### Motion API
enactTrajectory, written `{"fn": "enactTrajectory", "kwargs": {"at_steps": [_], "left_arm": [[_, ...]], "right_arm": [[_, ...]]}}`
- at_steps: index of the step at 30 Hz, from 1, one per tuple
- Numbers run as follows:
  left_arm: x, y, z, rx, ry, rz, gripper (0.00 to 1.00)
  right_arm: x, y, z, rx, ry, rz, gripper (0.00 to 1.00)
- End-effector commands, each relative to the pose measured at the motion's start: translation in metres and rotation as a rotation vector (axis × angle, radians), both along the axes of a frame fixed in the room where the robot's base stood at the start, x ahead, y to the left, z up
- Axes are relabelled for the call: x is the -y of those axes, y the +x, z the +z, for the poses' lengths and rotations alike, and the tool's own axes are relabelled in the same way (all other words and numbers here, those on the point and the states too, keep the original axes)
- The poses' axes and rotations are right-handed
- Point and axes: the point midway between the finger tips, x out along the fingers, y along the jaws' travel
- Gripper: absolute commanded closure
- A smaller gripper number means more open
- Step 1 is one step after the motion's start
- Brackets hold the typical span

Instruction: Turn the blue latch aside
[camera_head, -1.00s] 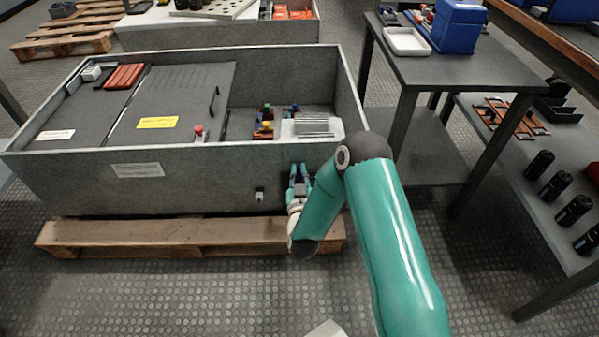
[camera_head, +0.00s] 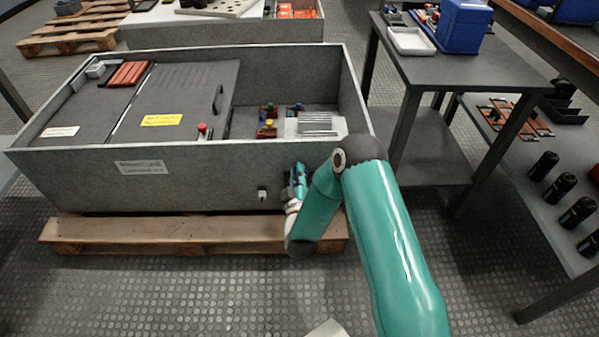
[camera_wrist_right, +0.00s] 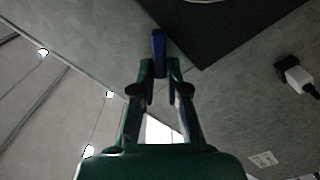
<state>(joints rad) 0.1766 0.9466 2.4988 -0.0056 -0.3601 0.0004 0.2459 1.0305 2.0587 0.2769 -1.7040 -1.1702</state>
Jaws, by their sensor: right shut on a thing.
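The blue latch (camera_wrist_right: 158,48) shows in the right wrist view as a short blue bar at the grey cabinet's wall. My right gripper (camera_wrist_right: 159,70) is shut on its near end, with one finger on each side. In the head view my right gripper (camera_head: 297,180) is at the front wall of the open grey cabinet (camera_head: 215,185), near its right end. The latch is too small and too covered by the gripper to make out clearly there. My left gripper is not in view.
A black-and-white fitting (camera_head: 262,194) sits on the front wall left of my gripper; it also shows in the wrist view (camera_wrist_right: 292,72). A wooden pallet (camera_head: 180,232) lies under the cabinet. A dark table (camera_head: 455,70) stands right. The floor in front is clear.

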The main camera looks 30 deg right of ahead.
Motion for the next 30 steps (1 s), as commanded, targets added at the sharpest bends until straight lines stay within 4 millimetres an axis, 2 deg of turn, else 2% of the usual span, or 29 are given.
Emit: {"fn": "enactTrajectory", "kwargs": {"at_steps": [18,30], "left_arm": [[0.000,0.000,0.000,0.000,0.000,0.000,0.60],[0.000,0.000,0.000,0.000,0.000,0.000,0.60]], "right_arm": [[-0.008,0.001,-0.013,-0.296,-0.465,0.012,1.00],[-0.009,0.001,-0.017,-0.385,-0.606,0.016,1.00]]}}
